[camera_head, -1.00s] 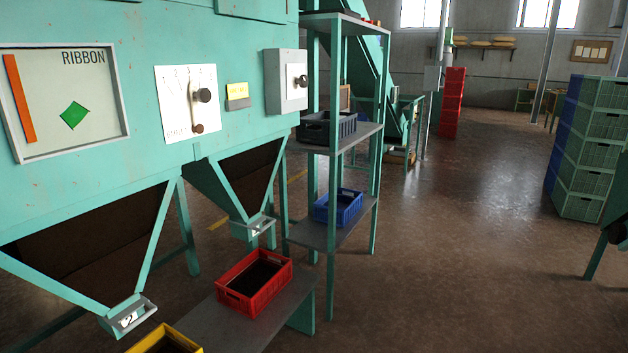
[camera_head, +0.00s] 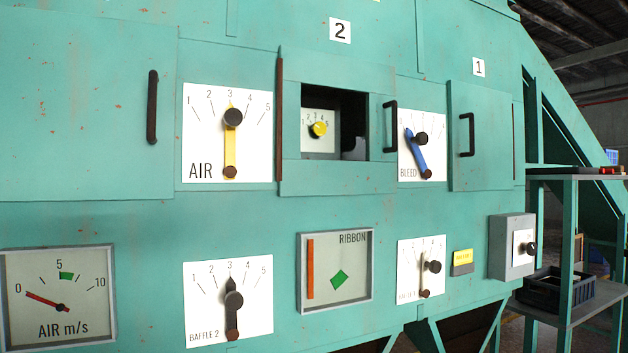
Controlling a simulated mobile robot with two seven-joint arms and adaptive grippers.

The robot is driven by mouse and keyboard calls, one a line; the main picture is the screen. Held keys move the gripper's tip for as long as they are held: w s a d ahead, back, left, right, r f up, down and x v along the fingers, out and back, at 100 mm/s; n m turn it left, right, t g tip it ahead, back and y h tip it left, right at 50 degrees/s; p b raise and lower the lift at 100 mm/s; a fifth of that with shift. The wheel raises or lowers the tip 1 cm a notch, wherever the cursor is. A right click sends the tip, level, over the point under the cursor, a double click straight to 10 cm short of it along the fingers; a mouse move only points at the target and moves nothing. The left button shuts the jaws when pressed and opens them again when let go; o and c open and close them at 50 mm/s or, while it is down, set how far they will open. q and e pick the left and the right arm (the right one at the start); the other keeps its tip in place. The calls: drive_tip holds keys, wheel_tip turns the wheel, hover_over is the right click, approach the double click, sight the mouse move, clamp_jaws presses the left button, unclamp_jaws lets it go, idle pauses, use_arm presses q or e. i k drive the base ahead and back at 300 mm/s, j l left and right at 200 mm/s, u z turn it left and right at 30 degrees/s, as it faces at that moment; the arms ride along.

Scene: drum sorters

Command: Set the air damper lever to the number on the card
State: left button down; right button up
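The AIR lever (camera_head: 230,146) is a yellow bar with a dark knob at its top end and a brown pivot at the bottom. It stands nearly upright on a white AIR plate (camera_head: 256,160) numbered 1 to 5, with its knob just below the 3. A small yellow card (camera_head: 463,256) is on the panel at the lower right; its writing is too small to read. The AIR m/s gauge (camera_head: 92,331) at the lower left has a red needle near 0 and a green band just past 5. Neither gripper is in view.
Other levers are a blue BLEED lever (camera_head: 416,153), a dark BAFFLE 2 lever (camera_head: 232,315) and a pale baffle lever (camera_head: 425,279). An opening under the 2 label shows a yellow knob (camera_head: 319,129). Dark door handles (camera_head: 152,107) stick out. A grey control box (camera_head: 511,247) juts out.

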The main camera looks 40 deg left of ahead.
sight(233, 116)
drive_tip(key=u, duration=1.65)
drive_tip(key=i+l, duration=0.1)
drive_tip(key=l, duration=0.15)
drive_tip(key=i+l, duration=0.1)
drive_tip(key=l, duration=0.15)
